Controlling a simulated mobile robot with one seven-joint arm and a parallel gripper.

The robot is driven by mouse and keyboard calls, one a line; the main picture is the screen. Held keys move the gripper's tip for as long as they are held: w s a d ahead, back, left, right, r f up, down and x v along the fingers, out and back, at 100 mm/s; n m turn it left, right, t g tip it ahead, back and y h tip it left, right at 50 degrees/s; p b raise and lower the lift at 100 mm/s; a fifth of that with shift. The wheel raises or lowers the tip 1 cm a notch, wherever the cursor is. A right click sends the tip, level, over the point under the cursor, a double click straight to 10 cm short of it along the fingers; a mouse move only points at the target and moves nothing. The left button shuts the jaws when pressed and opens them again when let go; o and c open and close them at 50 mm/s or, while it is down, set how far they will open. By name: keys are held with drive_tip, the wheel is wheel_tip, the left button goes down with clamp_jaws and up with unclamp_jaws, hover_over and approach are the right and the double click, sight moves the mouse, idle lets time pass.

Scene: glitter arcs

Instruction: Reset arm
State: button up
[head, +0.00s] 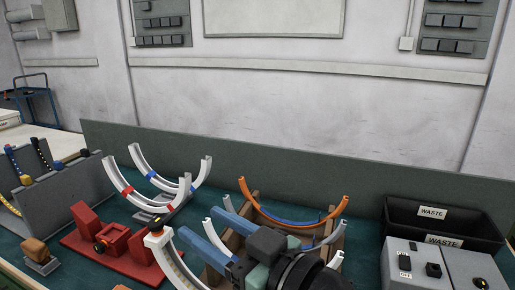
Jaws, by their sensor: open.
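My gripper (197,222) is at the lower middle of the head view, with two blue fingers spread apart. Nothing shows between the fingers. Its dark wrist and body cover part of the bench and the front of a wooden rack (252,205). The rack holds an orange arc (330,216) and pale grey arcs, partly hidden by my arm. A white arc (173,263) stands just left of the fingers; I cannot tell whether they touch.
Two pale arcs with a red band (127,190) and a blue band (155,180) stand back left. A red fixture (88,222) and an orange-brown block (35,250) are at left.

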drive_tip(key=w+d+r+m+t+h, duration=0.1)
drive_tip(key=d+r+m+t+h, duration=0.15)
drive_tip(key=r+t+h, duration=0.4)
drive_tip(key=d+r+m+t+h, duration=0.1)
drive_tip(key=d+r+m+t, duration=0.2)
drive_tip(key=r, duration=0.6)
drive_tip(key=s+d+r+m+t+h, duration=0.2)
drive_tip(key=s+r+m+t+h, duration=0.4)
drive_tip(key=s+r, duration=0.4)
wheel_tip(320, 180, up, 22)
drive_tip(key=t+p, duration=0.1)
drive_tip(key=p, duration=1.9)
drive_tip(key=shift+d+n, duration=0.15)
drive_tip(key=shift+n, duration=0.3)
